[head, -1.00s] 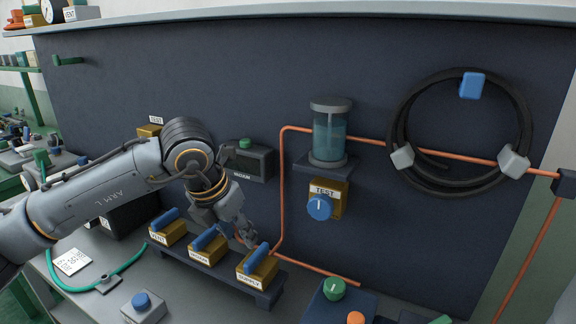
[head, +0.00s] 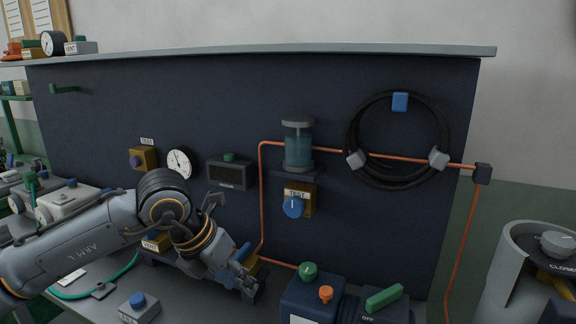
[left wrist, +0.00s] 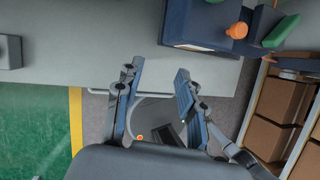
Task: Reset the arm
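My left arm comes in from the left in the head view, in front of the bench. Its gripper (head: 248,283) is low over the bench's front and partly blends with the lever boxes behind it. In the left wrist view the gripper (left wrist: 157,72) has its two fingers spread apart with nothing between them, beyond the bench's front edge in the picture. The VENT box (head: 155,243) shows beside the arm; the arm hides most of the other lever boxes. My right gripper is in neither view.
A grey box with a blue button (head: 139,308) stands at the front. A blue box with green and orange knobs (head: 312,294) stands right of the gripper. Shelved cartons (left wrist: 285,105) show in the wrist view.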

